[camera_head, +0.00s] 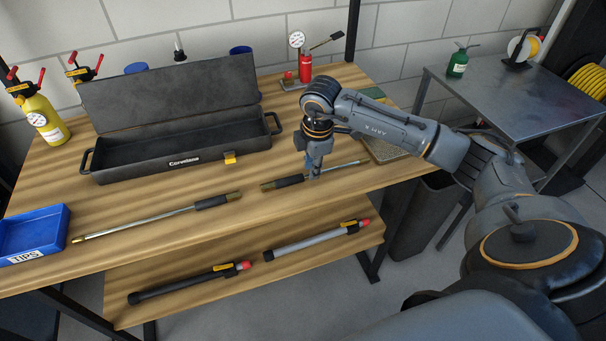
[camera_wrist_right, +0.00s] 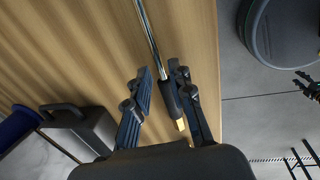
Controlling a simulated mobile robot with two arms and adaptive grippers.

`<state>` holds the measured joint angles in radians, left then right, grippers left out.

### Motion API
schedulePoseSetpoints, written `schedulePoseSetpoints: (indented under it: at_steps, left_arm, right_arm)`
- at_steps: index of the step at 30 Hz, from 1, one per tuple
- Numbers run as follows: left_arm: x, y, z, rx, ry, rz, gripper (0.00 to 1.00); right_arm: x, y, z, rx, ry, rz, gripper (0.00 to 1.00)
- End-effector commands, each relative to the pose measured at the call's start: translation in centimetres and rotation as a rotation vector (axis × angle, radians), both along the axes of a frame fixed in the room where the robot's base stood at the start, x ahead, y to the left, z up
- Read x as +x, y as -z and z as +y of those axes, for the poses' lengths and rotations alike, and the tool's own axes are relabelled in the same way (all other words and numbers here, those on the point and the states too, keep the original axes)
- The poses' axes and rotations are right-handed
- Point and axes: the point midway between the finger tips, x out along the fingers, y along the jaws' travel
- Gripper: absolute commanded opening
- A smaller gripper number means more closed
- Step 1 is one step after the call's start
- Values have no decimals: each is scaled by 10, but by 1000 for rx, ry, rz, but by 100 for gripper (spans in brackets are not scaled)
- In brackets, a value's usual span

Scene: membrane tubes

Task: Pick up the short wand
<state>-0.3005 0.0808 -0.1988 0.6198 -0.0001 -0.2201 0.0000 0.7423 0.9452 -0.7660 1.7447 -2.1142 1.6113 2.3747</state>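The short wand (camera_head: 289,181) lies on the upper wooden bench near its front edge, with a dark grip and brass end at left and a thin silver rod to the right. My right gripper (camera_head: 313,173) points down at it, around where grip meets rod. In the right wrist view, the short wand's dark grip (camera_wrist_right: 169,96) lies between the two fingers of my right gripper (camera_wrist_right: 162,72). The fingers are apart, with a gap beside the wand, closer to the right finger.
A longer wand (camera_head: 150,223) lies to the left on the bench. An open black case (camera_head: 180,165) stands behind, and a blue tips bin (camera_head: 35,232) is at far left. Two tubes (camera_head: 190,283) (camera_head: 315,241) lie on the lower shelf. A grey side table (camera_head: 510,105) stands right.

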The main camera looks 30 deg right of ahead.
Motion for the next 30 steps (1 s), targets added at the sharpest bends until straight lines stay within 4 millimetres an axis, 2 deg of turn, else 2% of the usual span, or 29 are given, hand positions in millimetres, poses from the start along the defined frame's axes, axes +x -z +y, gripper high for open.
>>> schedulePoseSetpoints:
  at_steps: [4,11,12,15,26,30]
  left_arm:
    - [0,-3,0,0,1,0,40]
    - [0,-2,0,0,1,0,40]
    - [0,-2,0,-1,1,0,40]
    - [0,-2,-1,-1,1,0,40]
    - [1,-2,-1,-1,2,-1,40]
    - [1,-2,-1,-1,2,-1,40]
  right_arm:
    - [2,15,-1,0,1,1,22]
    - [3,18,-1,0,0,-1,22]
    - [3,18,-1,0,0,-1,20]
    - [3,18,-1,0,0,-1,0]
    - [3,17,-1,1,1,-2,0]
    - [4,10,-1,0,1,-3,0]
